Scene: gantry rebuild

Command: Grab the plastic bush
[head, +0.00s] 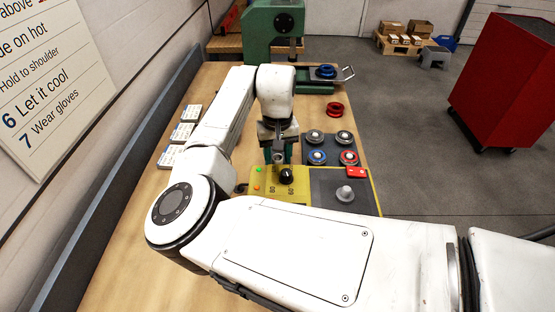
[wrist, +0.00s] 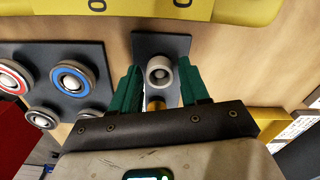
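A pale, off-white ring-shaped bush (wrist: 158,68), which looks like the plastic one, sits on a small dark plate (wrist: 148,42) in the wrist view. My gripper (wrist: 160,84) has two green fingers, one on each side of the bush, with a visible gap to it. The gripper is open. A brass-coloured piece (wrist: 155,104) shows just below the bush, partly hidden by the gripper body. In the head view my gripper (head: 278,153) is over the bench behind the yellow control box, and the bush is mostly hidden between the fingers.
The yellow control box (head: 262,186) with a black knob is close in front of my gripper. A dark plate (head: 330,147) holding several ringed parts lies to the right. White cards (head: 181,132) lie left.

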